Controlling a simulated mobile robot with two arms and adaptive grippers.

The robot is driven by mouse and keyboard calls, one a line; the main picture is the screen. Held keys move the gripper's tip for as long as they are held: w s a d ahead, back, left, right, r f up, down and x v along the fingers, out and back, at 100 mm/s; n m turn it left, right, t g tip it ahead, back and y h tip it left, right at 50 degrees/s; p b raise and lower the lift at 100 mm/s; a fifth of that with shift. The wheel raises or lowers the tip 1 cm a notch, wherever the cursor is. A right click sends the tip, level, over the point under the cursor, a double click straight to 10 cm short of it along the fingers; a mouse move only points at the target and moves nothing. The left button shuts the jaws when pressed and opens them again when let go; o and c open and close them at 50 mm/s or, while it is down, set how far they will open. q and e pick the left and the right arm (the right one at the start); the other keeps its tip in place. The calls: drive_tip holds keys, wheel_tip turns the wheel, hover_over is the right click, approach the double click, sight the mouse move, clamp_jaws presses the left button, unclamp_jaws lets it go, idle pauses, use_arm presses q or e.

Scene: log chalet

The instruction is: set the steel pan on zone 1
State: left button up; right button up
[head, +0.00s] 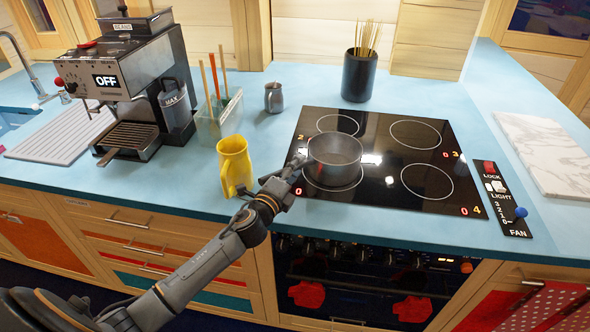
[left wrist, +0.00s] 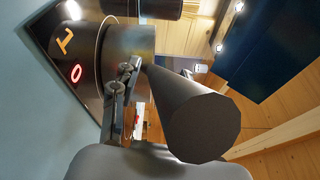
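The steel pan (head: 335,158) is upright over the front-left ring of the black hob (head: 388,198). Part of that ring shows around its lower edge. I cannot tell whether the pan's base touches the glass. In the left wrist view the pan (left wrist: 127,50) is beside the orange 1 and red 0 of zone 1 (left wrist: 75,55). Its dark handle (left wrist: 200,125) points toward the camera. My left gripper (head: 292,172) is at the pan's left side, by the handle. My right gripper is out of view.
A yellow jug (head: 234,165) stands close left of my left gripper. A small metal jug (head: 273,98) and a dark holder with sticks (head: 359,76) stand behind. A coffee machine (head: 130,75) is at left. The other hob rings are clear.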

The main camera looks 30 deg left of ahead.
use_arm(q)
drive_tip(key=shift+s+f, duration=0.1)
drive_tip(key=shift+f, duration=0.25)
drive_tip(key=shift+s, duration=0.55)
drive_tip(key=s+a+f+n+g+y, duration=0.1)
drive_tip(key=s+n+y, duration=0.15)
drive_tip(key=s, duration=0.45)
drive_tip(key=s+a+f+n+g+y, duration=0.1)
drive_tip(key=s+n, duration=0.3)
drive_tip(key=s, duration=0.3)
drive_tip(key=s+d+f+n+g+h, duration=0.1)
drive_tip(key=s+d+f+n+g, duration=0.3)
drive_tip(key=s, duration=0.3)
drive_tip(key=s+d+f+n+g+h, duration=0.1)
drive_tip(key=s+d+f+n+g, duration=0.25)
drive_tip(key=s, duration=0.45)
drive_tip(key=s+d+f+n+g+h, duration=0.1)
drive_tip(key=s+d+f+n+g, duration=0.3)
drive_tip(key=s, duration=0.3)
wheel_tip(320, 180, down, 28)
drive_tip(key=s+a+g, duration=0.1)
drive_tip(key=s+g, duration=0.1)
drive_tip(key=s+a+f+g, duration=0.1)
drive_tip(key=s+a+f, duration=0.2)
drive_tip(key=s+f, duration=1)
drive_tip(key=s, duration=0.3)
drive_tip(key=shift+f, duration=0.3)
